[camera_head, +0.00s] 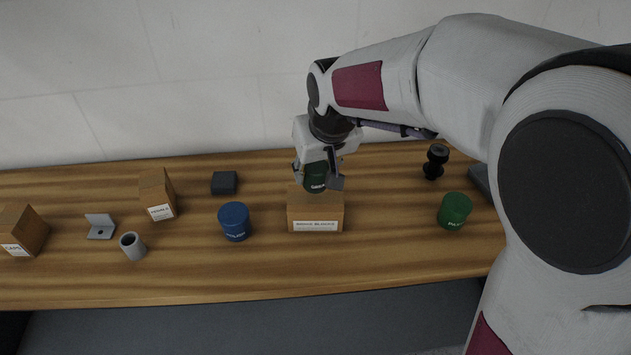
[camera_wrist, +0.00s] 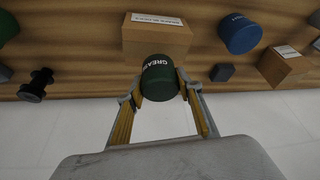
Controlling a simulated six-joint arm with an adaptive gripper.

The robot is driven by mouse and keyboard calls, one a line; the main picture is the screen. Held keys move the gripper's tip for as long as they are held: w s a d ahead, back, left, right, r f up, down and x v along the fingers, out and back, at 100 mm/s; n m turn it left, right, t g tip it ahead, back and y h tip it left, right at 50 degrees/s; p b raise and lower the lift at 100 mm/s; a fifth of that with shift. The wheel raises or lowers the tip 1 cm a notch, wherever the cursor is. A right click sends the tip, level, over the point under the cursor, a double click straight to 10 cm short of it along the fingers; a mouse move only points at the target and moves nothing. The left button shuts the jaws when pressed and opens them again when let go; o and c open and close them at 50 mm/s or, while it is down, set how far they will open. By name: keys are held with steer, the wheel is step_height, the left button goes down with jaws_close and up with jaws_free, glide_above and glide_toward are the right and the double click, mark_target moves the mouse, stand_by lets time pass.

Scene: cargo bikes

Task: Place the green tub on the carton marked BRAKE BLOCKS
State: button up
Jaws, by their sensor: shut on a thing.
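My gripper (camera_head: 318,178) is shut on a dark green tub (camera_head: 315,175) lettered GREASE. In the wrist view the tub (camera_wrist: 160,78) sits between the two fingers of my gripper (camera_wrist: 160,90). The carton marked BRAKE BLOCKS (camera_head: 316,212) stands on the bench, its label facing the front. The held tub overlaps the carton's back part in the head view; I cannot tell whether they touch. The carton (camera_wrist: 157,40) lies just beyond the tub in the wrist view. A second, brighter green tub (camera_head: 454,211) stands on the bench to the right.
A blue tub (camera_head: 234,222) stands left of the carton, with a dark block (camera_head: 224,183) behind it. Further left are two cartons (camera_head: 157,195) (camera_head: 22,231), a grey bracket (camera_head: 100,227) and a grey ring (camera_head: 132,246). A black spool-like part (camera_head: 435,162) stands at the right.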

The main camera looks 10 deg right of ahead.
mark_target(316, 183)
steer(key=shift+f, duration=1.85)
steer(key=shift+f, duration=0.1)
steer(key=o, duration=1.3)
steer(key=shift+c, duration=0.2)
steer(key=v, duration=1.2)
